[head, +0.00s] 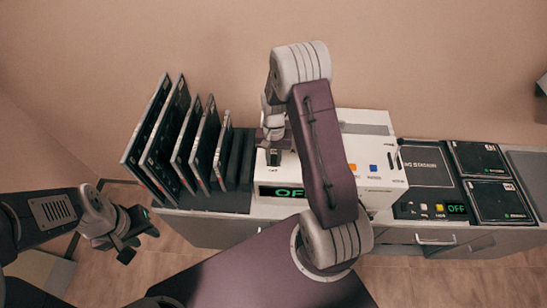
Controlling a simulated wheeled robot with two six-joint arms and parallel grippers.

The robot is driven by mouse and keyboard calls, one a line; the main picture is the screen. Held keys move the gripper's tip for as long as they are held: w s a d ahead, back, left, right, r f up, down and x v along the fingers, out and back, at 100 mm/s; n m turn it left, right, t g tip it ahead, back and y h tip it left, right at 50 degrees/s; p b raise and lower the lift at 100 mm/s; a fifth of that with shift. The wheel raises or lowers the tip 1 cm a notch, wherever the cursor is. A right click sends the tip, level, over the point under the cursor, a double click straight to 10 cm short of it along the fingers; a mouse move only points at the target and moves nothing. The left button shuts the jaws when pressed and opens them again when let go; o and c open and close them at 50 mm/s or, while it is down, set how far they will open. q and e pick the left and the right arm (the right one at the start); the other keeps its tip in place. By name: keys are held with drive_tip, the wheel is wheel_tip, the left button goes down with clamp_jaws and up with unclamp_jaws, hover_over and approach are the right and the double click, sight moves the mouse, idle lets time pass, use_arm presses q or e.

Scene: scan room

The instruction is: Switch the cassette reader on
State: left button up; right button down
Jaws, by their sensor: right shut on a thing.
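The cassette reader appears to be the white box (372,150) on the counter, with a green display (280,192) partly hidden by my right arm; the letters "OF" show. Orange (352,167) and blue (373,168) buttons sit on its right side. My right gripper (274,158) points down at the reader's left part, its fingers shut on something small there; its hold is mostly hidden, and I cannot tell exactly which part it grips. My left gripper (140,244) is open and empty, low at the left, in front of the counter.
Several dark upright plates (180,140) stand in a rack left of the reader. To the right, a dark panel unit (428,165) has a display (456,209) reading OFF, beside flat dark cassettes (498,201). The counter has drawers with handles (440,240). The wall is close behind.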

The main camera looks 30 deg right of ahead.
drive_tip(key=shift+w+d+r+g+y, duration=0.1)
drive_tip(key=shift+w+g+y, duration=0.15)
drive_tip(key=shift+g, duration=0.15)
drive_tip(key=shift+w+d+g+y, duration=0.1)
drive_tip(key=shift+g+y, duration=0.15)
drive_tip(key=shift+g, duration=0.15)
use_arm(q)
drive_tip(key=shift+r, duration=0.8)
use_arm(e)
drive_tip(key=shift+g+y, duration=0.4)
drive_tip(key=shift+g, duration=0.2)
drive_tip(key=shift+r, duration=0.1)
use_arm(q)
drive_tip(key=shift+w, duration=0.1)
use_arm(e)
drive_tip(key=c, duration=1.2)
unclamp_jaws()
drive_tip(key=shift+c, duration=0.2)
